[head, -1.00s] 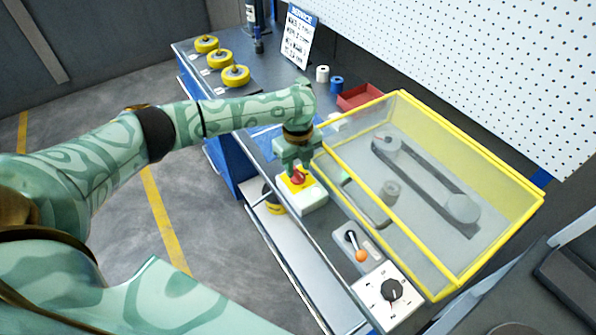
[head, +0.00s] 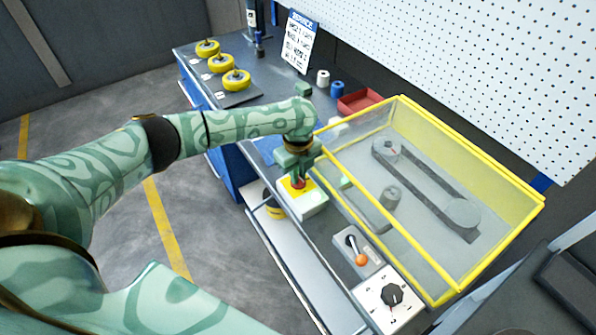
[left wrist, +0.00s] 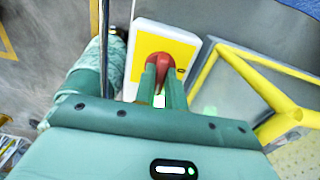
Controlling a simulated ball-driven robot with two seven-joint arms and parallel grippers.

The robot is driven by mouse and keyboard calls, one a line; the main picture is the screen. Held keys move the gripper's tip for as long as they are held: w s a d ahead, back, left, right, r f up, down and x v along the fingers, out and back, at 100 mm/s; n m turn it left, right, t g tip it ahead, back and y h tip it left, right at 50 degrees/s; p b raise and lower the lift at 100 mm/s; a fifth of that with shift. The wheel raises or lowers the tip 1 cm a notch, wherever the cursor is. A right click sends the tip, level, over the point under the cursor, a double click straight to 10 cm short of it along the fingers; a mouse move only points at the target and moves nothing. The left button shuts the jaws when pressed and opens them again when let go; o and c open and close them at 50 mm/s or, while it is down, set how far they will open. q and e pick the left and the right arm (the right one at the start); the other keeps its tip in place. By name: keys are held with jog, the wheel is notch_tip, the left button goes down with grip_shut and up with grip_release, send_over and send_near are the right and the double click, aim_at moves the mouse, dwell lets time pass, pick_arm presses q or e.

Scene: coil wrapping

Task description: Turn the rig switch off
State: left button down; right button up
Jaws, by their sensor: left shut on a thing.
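The rig switch appears as a red knob (left wrist: 158,62) on a yellow plate (left wrist: 183,50) set on a white box (head: 309,203) at the bench's front edge. My left gripper (left wrist: 160,85) points down over the box, and its two fingers are shut on the red knob. In the head view my left gripper (head: 298,177) hides part of the knob. My right gripper is in neither view.
A yellow-framed clear guard (head: 420,285) covers a belt and pulleys right of the switch. An orange-tipped lever (head: 361,259) and a black dial (head: 391,293) stand nearer along the front edge. Yellow rolls (head: 236,80), a red tray (head: 362,99) and spools (head: 337,89) sit farther back.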

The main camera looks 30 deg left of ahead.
pick_arm(q)
jog(key=n+p, duration=0.1)
jog(key=p, duration=0.1)
jog(key=n+p, duration=0.4)
jog(key=p, duration=0.1)
jog(key=shift+r, duration=0.25)
jog(key=shift+n+p, duration=0.75)
jog(key=shift+n, duration=0.35)
jog(key=n+p, duration=0.1)
jog(key=n, duration=0.1)
jog(key=shift+f+n+p, duration=0.1)
jog(key=shift+n+p, duration=0.2)
jog(key=shift+p, duration=0.1)
jog(key=n+p, duration=0.1)
jog(key=n, duration=0.1)
jog(key=shift+n, duration=0.4)
jog(key=n+p, duration=0.1)
jog(key=n, duration=0.3)
jog(key=shift+f+n, duration=0.1)
jog(key=shift+n, duration=0.5)
jog(key=c, duration=1.5)
grip_release()
jog(key=shift+o, duration=0.2)
